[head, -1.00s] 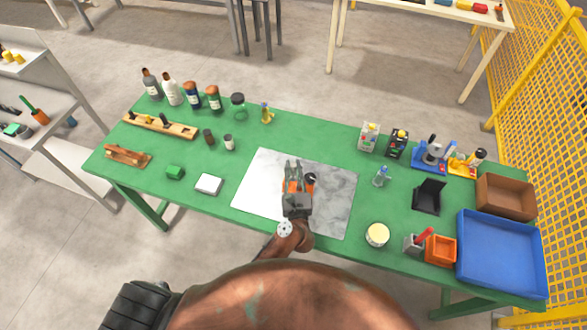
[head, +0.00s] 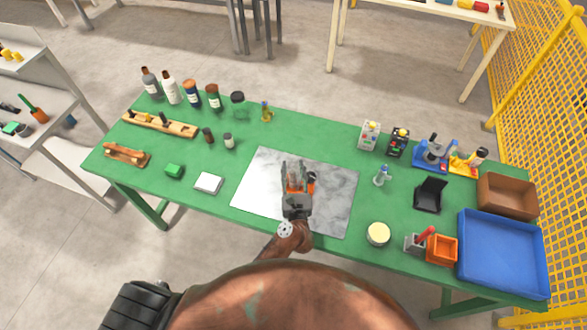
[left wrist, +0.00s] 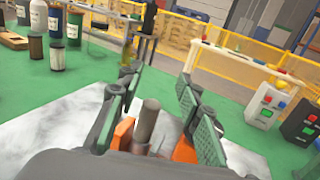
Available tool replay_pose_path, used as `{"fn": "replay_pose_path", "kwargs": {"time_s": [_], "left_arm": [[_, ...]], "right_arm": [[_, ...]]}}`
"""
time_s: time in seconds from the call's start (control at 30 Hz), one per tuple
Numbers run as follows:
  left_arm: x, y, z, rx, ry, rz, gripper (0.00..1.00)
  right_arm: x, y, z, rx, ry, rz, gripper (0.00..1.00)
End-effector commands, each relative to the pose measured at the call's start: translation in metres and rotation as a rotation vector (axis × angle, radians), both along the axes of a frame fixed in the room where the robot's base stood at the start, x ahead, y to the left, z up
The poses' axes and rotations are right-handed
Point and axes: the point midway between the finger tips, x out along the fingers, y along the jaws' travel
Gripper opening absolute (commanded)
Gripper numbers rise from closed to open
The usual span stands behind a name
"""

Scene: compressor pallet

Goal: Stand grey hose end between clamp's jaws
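My left gripper (head: 294,163) is over the grey marbled plate in the middle of the green table. Its two fingers are spread apart, and they also show in the left wrist view (left wrist: 160,82). The grey hose end (left wrist: 146,122) stands between the fingers, slightly tilted in that view, with a gap to each finger. Orange clamp jaws (left wrist: 184,150) show on both sides of it, low down; the gripper body hides its foot and most of the clamp. In the head view, an orange and black part (head: 312,179) shows right of the gripper. My right gripper is not in view.
The marbled plate (head: 335,205) is otherwise clear. A white block (head: 208,184) and green block (head: 174,171) lie left of it. Bottles (head: 193,96) stand at the back left. A cream-lidded tin (head: 378,233), orange bin (head: 442,249) and blue tray (head: 502,285) are at right.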

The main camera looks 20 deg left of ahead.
Motion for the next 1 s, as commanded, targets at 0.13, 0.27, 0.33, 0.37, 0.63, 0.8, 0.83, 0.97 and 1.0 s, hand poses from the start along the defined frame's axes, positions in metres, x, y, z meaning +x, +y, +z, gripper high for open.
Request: {"fn": "replay_pose_path", "kwargs": {"time_s": [0.13, 0.27, 0.33, 0.37, 0.63, 0.8, 0.83, 0.97, 1.0], "left_arm": [[0.0, 0.0, 0.008, 0.001, -0.002, -0.001, 0.33], [-0.011, -0.005, 0.011, -0.002, 0.002, -0.002, 0.33], [-0.025, -0.009, 0.01, -0.003, 0.003, 0.0, 0.33], [-0.032, -0.012, 0.009, -0.004, 0.004, 0.0, 0.33], [-0.085, -0.032, 0.009, -0.002, 0.002, -0.001, 0.33], [-0.105, -0.039, 0.01, 0.0, 0.001, 0.001, 0.33], [-0.107, -0.04, 0.011, 0.0, 0.001, 0.0, 0.33], [-0.112, -0.042, 0.011, 0.0, 0.001, 0.0, 0.33], [-0.113, -0.042, 0.012, 0.0, 0.0, 0.001, 0.33]], "right_arm": [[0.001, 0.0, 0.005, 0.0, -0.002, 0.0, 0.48], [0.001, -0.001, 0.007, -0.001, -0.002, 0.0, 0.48], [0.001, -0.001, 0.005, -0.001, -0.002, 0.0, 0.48], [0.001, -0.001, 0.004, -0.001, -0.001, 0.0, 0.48], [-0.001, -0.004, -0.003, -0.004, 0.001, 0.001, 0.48], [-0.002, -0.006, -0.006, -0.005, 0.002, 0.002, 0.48], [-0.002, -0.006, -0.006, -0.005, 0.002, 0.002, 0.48], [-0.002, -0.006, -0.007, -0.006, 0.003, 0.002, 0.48], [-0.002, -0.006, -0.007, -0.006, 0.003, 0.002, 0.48]]}}
